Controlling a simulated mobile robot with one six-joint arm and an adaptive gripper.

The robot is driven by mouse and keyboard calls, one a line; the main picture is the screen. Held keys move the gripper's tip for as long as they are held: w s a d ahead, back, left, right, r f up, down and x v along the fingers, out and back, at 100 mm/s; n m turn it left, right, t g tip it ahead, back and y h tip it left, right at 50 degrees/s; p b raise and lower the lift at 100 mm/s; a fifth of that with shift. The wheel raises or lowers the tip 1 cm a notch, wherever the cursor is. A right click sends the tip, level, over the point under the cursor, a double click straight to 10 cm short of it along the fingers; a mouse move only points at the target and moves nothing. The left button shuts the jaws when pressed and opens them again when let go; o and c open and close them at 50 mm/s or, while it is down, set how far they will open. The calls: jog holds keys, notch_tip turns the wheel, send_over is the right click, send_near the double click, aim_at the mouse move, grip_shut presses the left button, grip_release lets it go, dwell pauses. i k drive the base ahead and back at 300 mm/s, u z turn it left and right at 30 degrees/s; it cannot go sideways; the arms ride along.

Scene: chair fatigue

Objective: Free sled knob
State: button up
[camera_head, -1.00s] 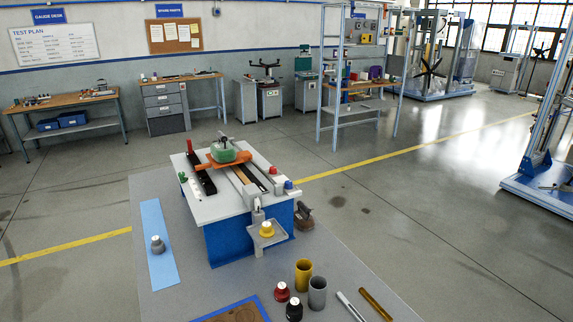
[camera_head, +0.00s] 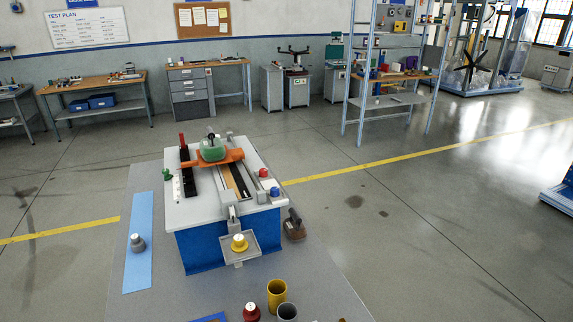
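A white-topped blue machine (camera_head: 190,212) stands on a grey mat. On its top, an orange piece (camera_head: 233,155) lies across dark and tan rails. A rounded green body (camera_head: 212,151) sits on the orange piece. A small dark knob (camera_head: 211,134) shows on top of the green body; which part is the sled knob I cannot tell for sure. A yellow knob-like piece (camera_head: 239,243) sits in a grey tray (camera_head: 252,250) at the machine's front. My gripper is not in view.
A blue strip (camera_head: 139,270) with a grey weight (camera_head: 137,243) lies left of the machine. Benches line the back wall.

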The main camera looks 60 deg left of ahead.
aim_at(263, 172)
jog(key=u, duration=0.05)
jog(key=i, duration=2.8)
jog(key=u, duration=2.2)
